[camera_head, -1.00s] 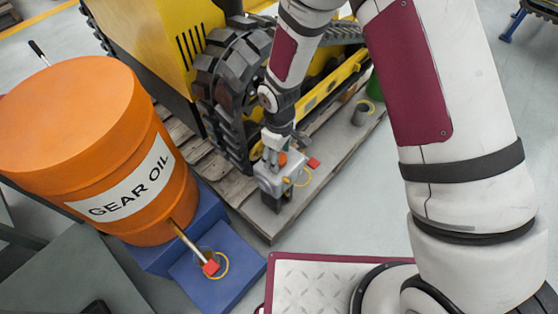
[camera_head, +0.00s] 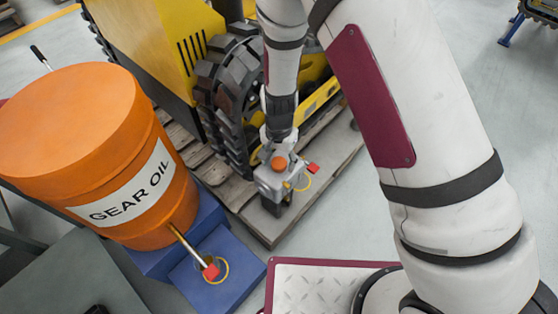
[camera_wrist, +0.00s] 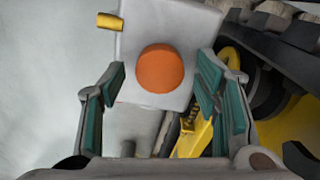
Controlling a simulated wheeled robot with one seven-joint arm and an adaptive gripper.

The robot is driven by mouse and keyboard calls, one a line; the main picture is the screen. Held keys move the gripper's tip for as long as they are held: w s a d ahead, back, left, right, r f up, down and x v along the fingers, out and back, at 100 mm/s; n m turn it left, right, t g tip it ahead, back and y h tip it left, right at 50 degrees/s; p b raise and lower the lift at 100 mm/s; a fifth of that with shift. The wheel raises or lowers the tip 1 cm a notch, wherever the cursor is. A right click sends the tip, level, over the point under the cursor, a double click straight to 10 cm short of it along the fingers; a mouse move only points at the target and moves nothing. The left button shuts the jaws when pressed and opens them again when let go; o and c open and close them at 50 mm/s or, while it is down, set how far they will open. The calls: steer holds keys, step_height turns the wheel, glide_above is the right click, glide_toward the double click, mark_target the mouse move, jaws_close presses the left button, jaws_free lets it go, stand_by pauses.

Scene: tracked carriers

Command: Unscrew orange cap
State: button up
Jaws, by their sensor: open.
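The orange cap (camera_head: 279,163) sits on top of a grey housing (camera_head: 268,182) at the front of the pallet. In the wrist view the round orange cap (camera_wrist: 160,68) shows whole on the pale face of the housing (camera_wrist: 185,25). My gripper (camera_wrist: 162,85) is open, its teal-padded fingers to the left and right of the cap and apart from it. In the head view my gripper (camera_head: 275,142) is just behind and above the cap, its fingers partly hidden.
A tracked yellow carrier (camera_head: 160,40) stands on a wooden pallet (camera_head: 272,232) with its black track (camera_head: 228,85) close to my arm. An orange gear oil drum (camera_head: 90,150) with a red-tipped spout (camera_head: 211,271) is at left, above a blue stand (camera_head: 215,290). A red tag (camera_head: 313,168) and yellow ring hang beside the housing.

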steer(key=m, duration=0.2)
steer(key=shift+m+p, duration=0.3)
steer(key=c, duration=1.1)
steer(key=n, duration=0.4)
steer(key=shift+n, duration=0.4)
steer(key=n, duration=0.3)
steer(key=shift+n+b, duration=0.3)
steer(key=shift+n, duration=0.7)
